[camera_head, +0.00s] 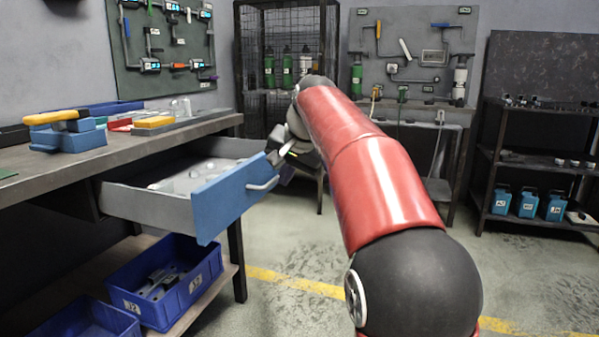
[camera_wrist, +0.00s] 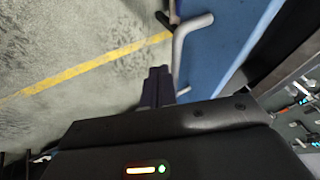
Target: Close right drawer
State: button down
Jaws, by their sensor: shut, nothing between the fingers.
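The drawer (camera_head: 150,203) under the workbench stands pulled out. Its blue front panel (camera_head: 225,205) faces right, with a grey bar handle (camera_head: 264,184). Several pale objects lie inside the drawer. My gripper (camera_head: 277,157) is at the far upper end of the blue front, close to the handle. In the wrist view, my gripper's fingers (camera_wrist: 157,84) are together and empty, beside the handle (camera_wrist: 183,48) on its outer side. The blue front (camera_wrist: 220,45) lies just beyond the handle. I cannot tell whether the fingers touch the handle.
The workbench top (camera_head: 125,150) holds a blue and yellow tool (camera_head: 68,130) and other items. Blue bins (camera_head: 165,280) sit on the lower shelf (camera_head: 205,298). A shelf rack (camera_head: 540,160) stands at the right. The floor beside the drawer is clear, with a yellow line.

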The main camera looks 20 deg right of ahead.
jog(key=shift+w+a+f, duration=0.1)
jog(key=shift+w+a, duration=0.15)
jog(key=shift+a, duration=0.1)
jog(key=shift+a, duration=0.1)
